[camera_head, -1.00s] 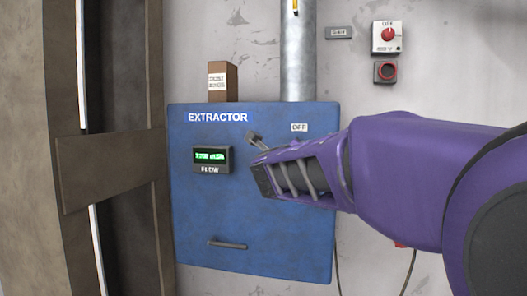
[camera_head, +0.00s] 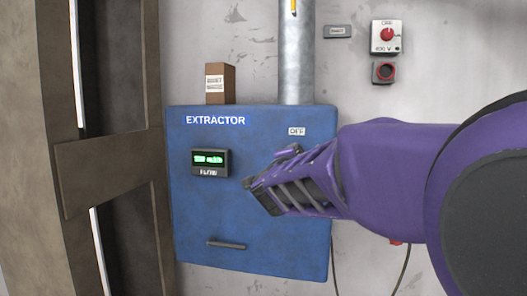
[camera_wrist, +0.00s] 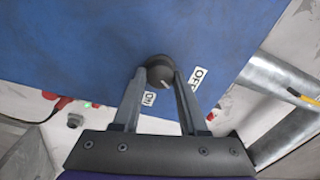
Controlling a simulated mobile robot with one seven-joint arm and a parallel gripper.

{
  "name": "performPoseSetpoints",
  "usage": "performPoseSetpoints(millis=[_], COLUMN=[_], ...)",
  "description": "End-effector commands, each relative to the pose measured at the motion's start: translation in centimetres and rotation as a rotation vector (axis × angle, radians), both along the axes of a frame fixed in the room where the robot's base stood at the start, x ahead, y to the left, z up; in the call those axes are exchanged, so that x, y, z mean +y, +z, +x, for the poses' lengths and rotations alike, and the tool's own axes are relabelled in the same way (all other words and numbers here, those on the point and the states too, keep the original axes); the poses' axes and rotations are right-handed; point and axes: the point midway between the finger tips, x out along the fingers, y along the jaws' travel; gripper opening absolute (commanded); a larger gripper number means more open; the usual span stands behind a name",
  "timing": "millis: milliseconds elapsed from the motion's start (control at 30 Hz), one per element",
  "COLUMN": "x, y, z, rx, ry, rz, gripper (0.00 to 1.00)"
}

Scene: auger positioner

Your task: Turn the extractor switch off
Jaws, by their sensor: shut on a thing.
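The blue extractor box (camera_head: 200,228) hangs on the wall with an EXTRACTOR label and an OFF label (camera_head: 297,131). In the wrist view, the dark, rounded extractor switch (camera_wrist: 160,70) sits between my fingertips, with an ON label (camera_wrist: 149,98) below it and an OFF label (camera_wrist: 198,78) to its right. My gripper (camera_head: 258,188) is in front of the box's right half, shut on the switch.
A green-lit flow display (camera_head: 210,162) and a handle (camera_head: 227,245) are on the box. A brown block (camera_head: 220,84) and a metal pipe (camera_head: 296,60) rise from its top.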

Motion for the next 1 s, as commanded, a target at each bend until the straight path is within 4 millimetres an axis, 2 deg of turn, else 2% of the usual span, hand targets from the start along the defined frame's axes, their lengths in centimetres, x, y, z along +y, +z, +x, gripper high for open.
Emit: performPoseSetpoints(millis=[500,1000], x=[-0.05,-0.03], y=[0.35,0.28], z=[0.02,0.02], rx=[0.127,0.167], ry=[-0.001,-0.001], rz=[-0.397,-0.526], gripper=[0.00,0.00])
